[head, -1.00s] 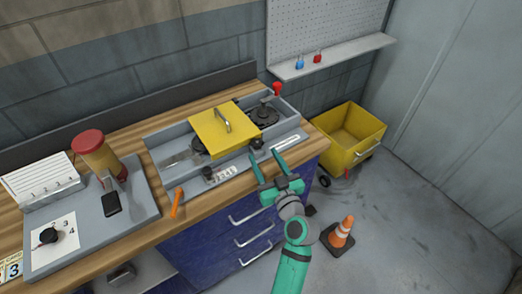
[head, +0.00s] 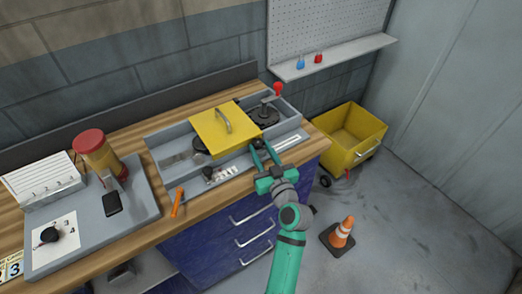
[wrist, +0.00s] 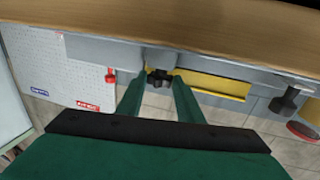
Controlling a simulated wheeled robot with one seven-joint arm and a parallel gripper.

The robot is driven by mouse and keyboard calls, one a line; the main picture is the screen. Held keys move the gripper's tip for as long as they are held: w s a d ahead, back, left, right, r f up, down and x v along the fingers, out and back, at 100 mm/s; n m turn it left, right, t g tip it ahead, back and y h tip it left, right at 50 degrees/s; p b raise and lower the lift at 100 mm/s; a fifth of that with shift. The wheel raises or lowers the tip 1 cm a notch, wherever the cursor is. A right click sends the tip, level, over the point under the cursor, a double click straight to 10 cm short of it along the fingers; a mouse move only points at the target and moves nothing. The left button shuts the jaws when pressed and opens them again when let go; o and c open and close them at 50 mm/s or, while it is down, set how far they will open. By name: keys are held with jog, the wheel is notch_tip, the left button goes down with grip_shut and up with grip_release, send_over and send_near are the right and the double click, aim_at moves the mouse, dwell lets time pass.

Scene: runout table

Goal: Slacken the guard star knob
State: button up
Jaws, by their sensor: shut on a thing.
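The guard star knob (wrist: 159,79) is black and lobed, and sits between my two fingertips in the wrist view. My gripper (wrist: 159,82) is shut on it; it also shows in the head view (head: 264,147), at the front of the grey tray, right of the yellow guard (head: 215,128). In the head view the knob is largely hidden by my fingers. The guard is a yellow cover with a grey handle; its edge shows behind the knob in the wrist view (wrist: 215,85).
A second dark knob (head: 208,172) stands at the tray's front left. A red-topped lever (head: 277,89) rises at the tray's back right. A yellow bin (head: 348,136) and a cone (head: 342,232) stand on the floor.

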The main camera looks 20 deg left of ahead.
jog(key=shift+d, duration=0.1)
jog(key=n+g+y, duration=0.2)
jog(key=w+n+g+y, duration=0.1)
jog(key=shift+d+g, duration=0.4)
jog(key=n+g+y, duration=0.1)
jog(key=n+g, duration=0.1)
jog(key=w+n+g+y, duration=0.1)
jog(key=g, duration=0.2)
jog(key=n+g+y, duration=0.1)
jog(key=n+g, duration=0.1)
jog(key=shift+w+d+n+g, duration=0.2)
jog(key=shift+w+n+g, duration=0.1)
jog(key=shift+g, duration=0.1)
jog(key=shift+s+n+g, duration=0.1)
jog(key=shift+n+g, duration=0.2)
jog(key=shift+g, duration=0.2)
jog(key=shift+d, duration=0.1)
jog(key=shift+f, duration=0.1)
jog(key=o, duration=1)
jog(key=shift+o, duration=0.3)
jog(key=shift+s, duration=0.1)
